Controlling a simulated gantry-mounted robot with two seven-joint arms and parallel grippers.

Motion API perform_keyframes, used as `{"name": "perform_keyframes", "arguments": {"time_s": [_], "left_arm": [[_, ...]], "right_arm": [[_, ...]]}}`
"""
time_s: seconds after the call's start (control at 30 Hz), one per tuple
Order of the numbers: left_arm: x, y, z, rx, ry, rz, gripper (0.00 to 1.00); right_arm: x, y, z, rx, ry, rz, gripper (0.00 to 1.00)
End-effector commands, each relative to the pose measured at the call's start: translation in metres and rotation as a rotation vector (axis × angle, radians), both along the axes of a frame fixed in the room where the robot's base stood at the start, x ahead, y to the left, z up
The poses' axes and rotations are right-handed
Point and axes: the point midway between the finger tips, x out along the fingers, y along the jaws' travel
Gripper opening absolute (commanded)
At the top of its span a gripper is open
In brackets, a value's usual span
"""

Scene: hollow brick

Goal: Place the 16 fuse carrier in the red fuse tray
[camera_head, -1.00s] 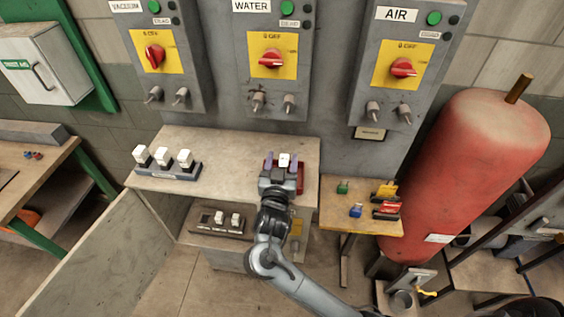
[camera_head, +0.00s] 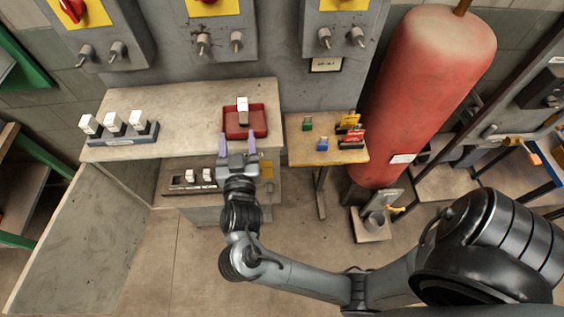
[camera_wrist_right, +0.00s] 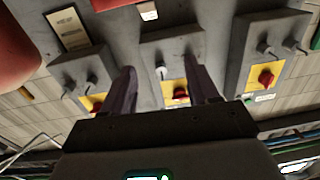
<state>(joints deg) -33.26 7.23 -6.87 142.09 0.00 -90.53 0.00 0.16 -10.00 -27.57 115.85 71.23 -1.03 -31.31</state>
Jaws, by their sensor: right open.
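The red fuse tray (camera_head: 264,123) lies on the right end of the pale bench. A white-topped fuse carrier (camera_head: 242,104) stands upright within the tray's outline in the head view; I cannot read its number. My right gripper (camera_head: 238,143) is open and empty, at the near side of the tray and apart from the carrier. Its two fingers also show spread with nothing between them in the right wrist view (camera_wrist_right: 163,82). My left gripper is out of view.
A rack (camera_head: 125,136) with three white carriers stands at the bench's left. A dark holder (camera_head: 190,184) with white pieces sits on the lower shelf. A small side table (camera_head: 300,153) holds coloured blocks. A red tank (camera_head: 425,90) stands at the right; grey panels (camera_head: 215,55) rise behind.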

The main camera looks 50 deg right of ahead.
Motion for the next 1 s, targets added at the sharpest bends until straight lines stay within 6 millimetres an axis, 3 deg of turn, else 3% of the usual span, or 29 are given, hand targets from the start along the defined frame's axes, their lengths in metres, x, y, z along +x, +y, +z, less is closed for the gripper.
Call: {"name": "perform_keyframes", "arguments": {"time_s": [0.2,0.33,0.47,0.53,0.73,0.83,1.0], "left_arm": [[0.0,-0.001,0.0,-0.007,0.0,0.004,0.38],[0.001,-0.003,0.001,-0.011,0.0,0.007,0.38],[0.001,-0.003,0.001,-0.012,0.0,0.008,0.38],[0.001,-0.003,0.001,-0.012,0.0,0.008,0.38],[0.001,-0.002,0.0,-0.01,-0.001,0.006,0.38],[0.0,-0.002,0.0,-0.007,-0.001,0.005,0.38],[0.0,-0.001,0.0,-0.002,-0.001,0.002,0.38]], "right_arm": [[0.008,0.01,-0.046,0.139,0.114,0.279,0.59],[-0.007,0.031,-0.086,0.254,0.292,0.515,0.59],[-0.051,0.05,-0.127,0.338,0.549,0.7,0.59],[-0.083,0.055,-0.145,0.366,0.701,0.762,0.59],[-0.165,0.05,-0.175,0.382,1.07,0.819,0.59],[-0.191,0.045,-0.18,0.375,1.18,0.815,0.59],[-0.207,0.04,-0.183,0.366,1.255,0.808,0.59]]}}
